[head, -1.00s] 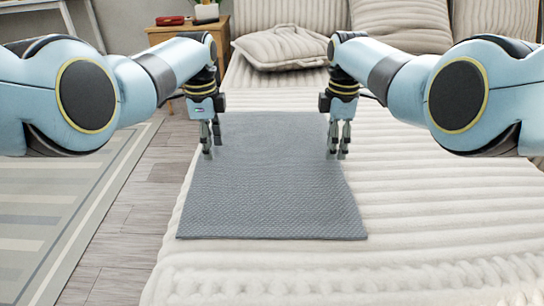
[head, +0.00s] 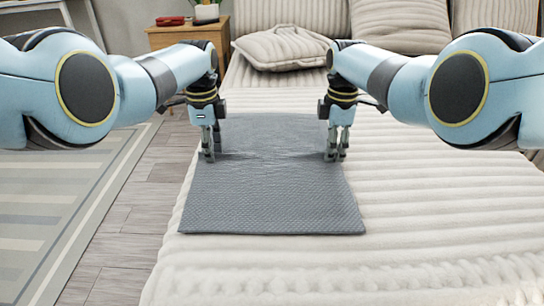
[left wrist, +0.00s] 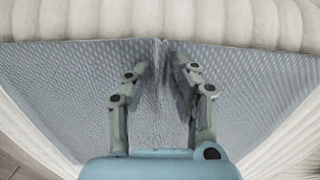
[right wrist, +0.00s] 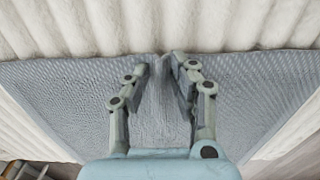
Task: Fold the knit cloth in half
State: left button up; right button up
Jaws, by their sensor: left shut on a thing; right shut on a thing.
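The grey-blue knit cloth (head: 268,200) lies spread on the cream ribbed couch seat, with its near edge flat. My left gripper (head: 208,156) is shut on the cloth near its left edge, and my right gripper (head: 336,156) is shut on it near its right edge. A faint crease runs across the cloth between the two grippers. In the left wrist view the cloth (left wrist: 255,95) is pinched into a small ridge between the fingers (left wrist: 163,75). The right wrist view shows the same kind of ridge in the cloth (right wrist: 255,100) between the fingers (right wrist: 163,75).
The couch seat (head: 440,215) is clear to the right of the cloth. A striped cushion (head: 283,47) lies at the back. A wooden side table (head: 185,36) with a plant pot stands at the back left. A striped rug (head: 50,205) covers the floor at left.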

pick_arm(q)
jog(key=shift+s+f, duration=0.15)
jog(key=shift+f, duration=0.1)
jog(key=c, duration=0.3)
pick_arm(e)
jog(key=shift+s+f, duration=0.15)
jog(key=shift+f, duration=0.1)
grip_shut()
pick_arm(q)
grip_shut()
jog(key=shift+s+f, duration=0.1)
